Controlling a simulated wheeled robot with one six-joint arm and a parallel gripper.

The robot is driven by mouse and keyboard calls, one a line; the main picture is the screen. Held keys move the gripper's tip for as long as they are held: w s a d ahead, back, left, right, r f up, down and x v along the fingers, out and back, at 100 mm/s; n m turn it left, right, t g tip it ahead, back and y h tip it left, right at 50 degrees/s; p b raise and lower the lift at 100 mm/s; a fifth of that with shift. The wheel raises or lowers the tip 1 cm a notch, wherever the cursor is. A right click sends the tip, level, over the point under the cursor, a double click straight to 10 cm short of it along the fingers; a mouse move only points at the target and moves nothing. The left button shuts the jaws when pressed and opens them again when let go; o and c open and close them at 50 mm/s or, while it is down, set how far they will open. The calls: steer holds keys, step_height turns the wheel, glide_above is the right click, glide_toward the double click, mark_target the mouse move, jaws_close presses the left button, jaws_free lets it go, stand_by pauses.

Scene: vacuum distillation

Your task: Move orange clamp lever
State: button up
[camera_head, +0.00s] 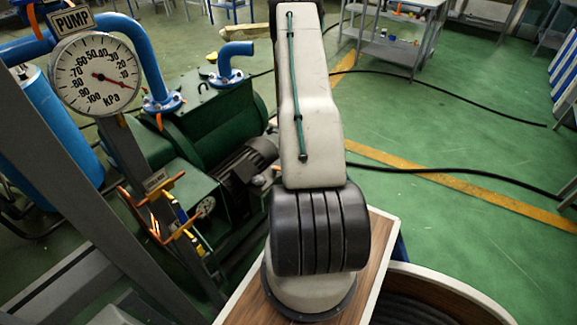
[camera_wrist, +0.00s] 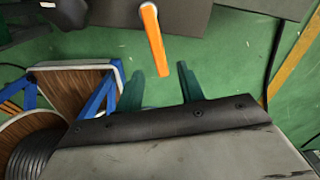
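An orange clamp lever (camera_wrist: 152,38) shows in the wrist view at the top centre, running down from a dark grey surface. My gripper (camera_wrist: 160,70) has two green fingers, apart and open. The lever's lower end appears between the two fingertips, with space on both sides; I cannot tell its depth relative to them. In the head view my arm fills the middle and my gripper is hidden. A small orange lever (camera_head: 159,121) hangs under the blue pipe flange there; I cannot tell whether it is the same one.
A green pump (camera_head: 215,125) with blue pipes stands left of my arm. A pressure gauge (camera_head: 95,74) marked PUMP is at the upper left. Orange brackets (camera_head: 155,210) stick out below it. Black cables (camera_head: 450,95) cross the green floor, which is mostly open at right.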

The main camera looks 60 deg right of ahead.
steer(key=shift+r, duration=1.85)
